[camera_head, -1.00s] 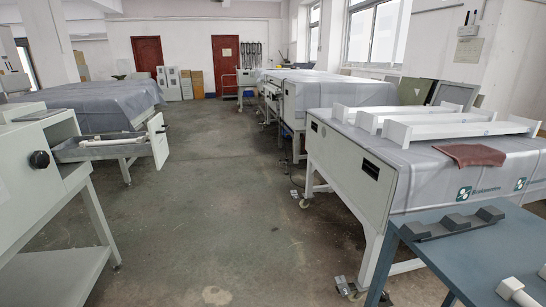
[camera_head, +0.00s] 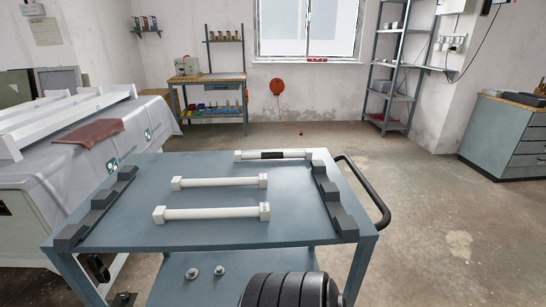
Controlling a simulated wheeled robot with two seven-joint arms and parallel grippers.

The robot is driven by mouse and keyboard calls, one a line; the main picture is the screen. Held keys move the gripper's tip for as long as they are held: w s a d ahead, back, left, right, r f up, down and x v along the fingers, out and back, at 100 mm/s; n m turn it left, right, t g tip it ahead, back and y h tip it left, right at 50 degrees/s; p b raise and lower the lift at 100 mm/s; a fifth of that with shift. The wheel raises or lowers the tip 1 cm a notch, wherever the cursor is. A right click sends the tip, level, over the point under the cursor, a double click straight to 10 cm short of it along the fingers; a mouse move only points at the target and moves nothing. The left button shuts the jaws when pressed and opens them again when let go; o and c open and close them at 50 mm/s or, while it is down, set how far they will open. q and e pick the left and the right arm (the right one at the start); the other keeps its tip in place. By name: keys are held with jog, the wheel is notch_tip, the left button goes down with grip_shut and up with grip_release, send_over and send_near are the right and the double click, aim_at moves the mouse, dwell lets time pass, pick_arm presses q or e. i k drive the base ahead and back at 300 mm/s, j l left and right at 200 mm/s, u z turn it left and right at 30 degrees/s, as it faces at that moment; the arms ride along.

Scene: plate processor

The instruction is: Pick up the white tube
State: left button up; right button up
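Several white parts are in view; three white tubes with square end blocks lie on a blue-grey cart top (camera_head: 290,232). The nearest white tube (camera_head: 211,214) lies crosswise at the front. A second white tube (camera_head: 220,182) lies behind it, about parallel. The third white tube (camera_head: 294,154) lies at the back edge and has a dark band around its middle. Dark notched racks stand along the left (camera_head: 97,208) and right (camera_head: 333,199) sides of the cart top. Neither of my grippers is in view.
The cart has a black handle (camera_head: 378,200) at its right and a lower shelf with two small round metal pieces (camera_head: 205,271). A cloth-covered machine (camera_head: 60,165) with a red cloth (camera_head: 90,133) stands at the left. Floor to the right is clear.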

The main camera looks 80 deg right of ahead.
aim_at(176, 183)
jog(key=z, duration=2.05)
